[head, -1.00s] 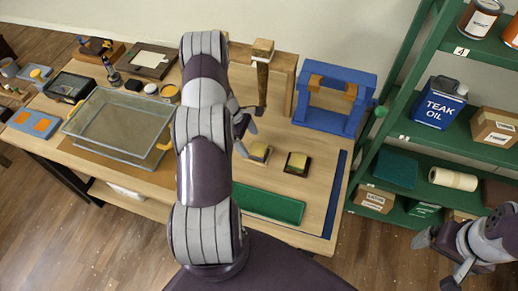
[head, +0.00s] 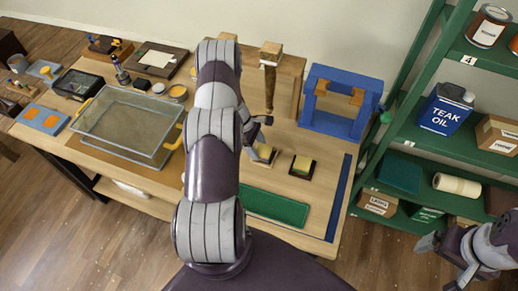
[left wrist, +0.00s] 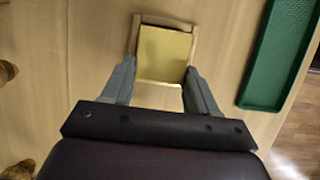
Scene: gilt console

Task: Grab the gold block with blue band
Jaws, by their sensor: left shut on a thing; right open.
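A small block (head: 265,153) with a gold top stands on the table in a pale wooden holder. In the left wrist view the gold top (left wrist: 163,55) lies between the fingertips of my left gripper (left wrist: 160,72), which is shut on the block. No blue band shows in either view. In the head view my left gripper (head: 257,138) is partly hidden behind its own arm. A second gold-topped block (head: 302,166) sits in a dark holder to the right. My right gripper (head: 438,260) is open and empty at the lower right, away from the table.
A green tray (head: 275,207) lies at the table's front, and a blue frame (head: 340,105) stands at the back right. A glass tank (head: 125,125) is on the left. A wooden-handled tool (head: 270,75) hangs behind the gripper. Green shelves (head: 385,150) stand to the right.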

